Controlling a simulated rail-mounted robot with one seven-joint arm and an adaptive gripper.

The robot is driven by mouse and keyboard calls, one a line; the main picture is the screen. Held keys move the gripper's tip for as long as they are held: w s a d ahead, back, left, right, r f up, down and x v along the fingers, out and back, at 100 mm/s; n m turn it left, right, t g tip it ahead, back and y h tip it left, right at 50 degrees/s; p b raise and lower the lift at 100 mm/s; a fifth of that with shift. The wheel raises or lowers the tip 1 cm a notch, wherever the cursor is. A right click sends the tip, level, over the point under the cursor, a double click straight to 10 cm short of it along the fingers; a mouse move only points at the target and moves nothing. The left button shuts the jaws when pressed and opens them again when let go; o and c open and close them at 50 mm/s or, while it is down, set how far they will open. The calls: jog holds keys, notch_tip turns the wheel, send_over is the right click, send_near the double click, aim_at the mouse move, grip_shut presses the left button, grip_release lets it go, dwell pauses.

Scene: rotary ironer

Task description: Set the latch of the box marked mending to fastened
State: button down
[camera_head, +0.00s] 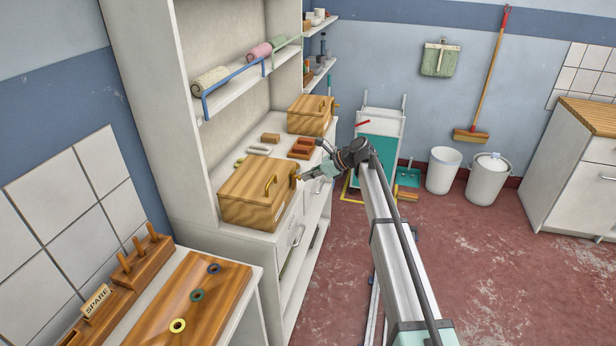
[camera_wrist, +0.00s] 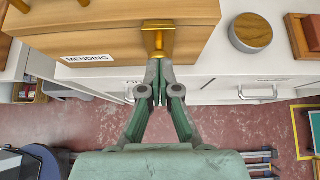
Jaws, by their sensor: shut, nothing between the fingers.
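The wooden box marked MENDING (camera_wrist: 100,35) has its white label (camera_wrist: 89,58) on the front face in the wrist view. A brass latch (camera_wrist: 158,40) sits on that front, to the right of the label. Whether the latch is fastened is unclear.
A second wooden box (camera_head: 309,118) with a brass latch stands further back on the counter. Red trays (camera_head: 303,149) and small items lie between the boxes. A round wooden-topped item (camera_wrist: 251,32) is right of the marked box. Drawer handles (camera_wrist: 258,96) project below the counter.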

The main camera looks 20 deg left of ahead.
jog(key=d+f+b+v, duration=0.1)
jog(key=v, duration=1.2)
jog(key=shift+f+b, duration=0.25)
jog(key=shift+b, duration=0.15)
jog(key=shift+w, duration=0.1)
